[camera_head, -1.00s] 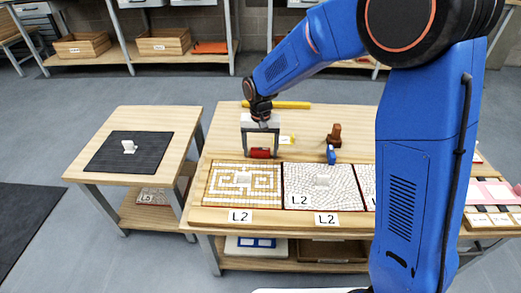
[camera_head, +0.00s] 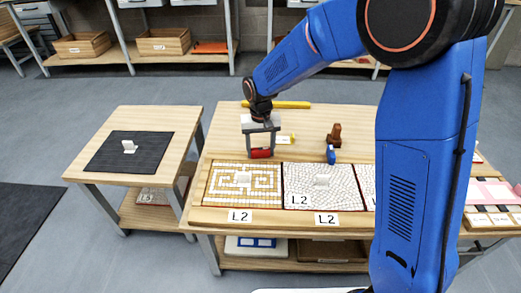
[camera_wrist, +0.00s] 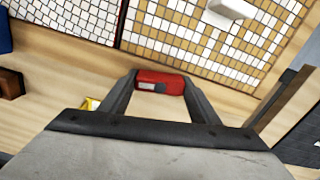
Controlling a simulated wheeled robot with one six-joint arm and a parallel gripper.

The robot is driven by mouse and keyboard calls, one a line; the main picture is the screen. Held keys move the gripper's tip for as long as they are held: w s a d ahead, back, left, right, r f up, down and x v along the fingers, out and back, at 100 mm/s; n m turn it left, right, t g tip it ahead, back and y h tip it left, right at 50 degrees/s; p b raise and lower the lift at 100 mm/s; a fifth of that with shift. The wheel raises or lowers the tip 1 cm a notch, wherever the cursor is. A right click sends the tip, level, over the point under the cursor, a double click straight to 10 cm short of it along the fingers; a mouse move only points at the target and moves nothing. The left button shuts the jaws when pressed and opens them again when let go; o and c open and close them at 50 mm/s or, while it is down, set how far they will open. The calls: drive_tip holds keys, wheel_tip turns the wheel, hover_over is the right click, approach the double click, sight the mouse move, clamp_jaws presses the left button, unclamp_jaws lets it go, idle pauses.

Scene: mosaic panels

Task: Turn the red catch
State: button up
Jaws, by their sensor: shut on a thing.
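The red catch (camera_head: 261,153) lies at the back edge of the tan maze-patterned mosaic panel (camera_head: 221,188) on the table. My gripper (camera_head: 261,151) points down over it, with one finger at each end of the catch. In the wrist view the red catch (camera_wrist: 160,83) sits between the two dark fingertips, with a small pale label on its face. My gripper is shut on it. The catch's underside and its mount are hidden.
A white pebble-patterned panel (camera_head: 330,200) lies to the right. A blue-handled tool (camera_head: 331,155), a brown wooden block (camera_head: 334,136), a yellow bar (camera_head: 290,104) and a yellow-tagged item (camera_head: 286,139) are nearby. A side table (camera_head: 92,180) stands left.

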drive_tip(key=n, duration=0.4)
drive_tip(key=shift+n, duration=0.3)
drive_tip(key=n, duration=0.3)
drive_tip(key=shift+n, duration=0.4)
drive_tip(key=n, duration=0.4)
drive_tip(key=shift+n, duration=1.7)
drive_tip(key=o, duration=1)
drive_tip(key=shift+o, duration=0.2)
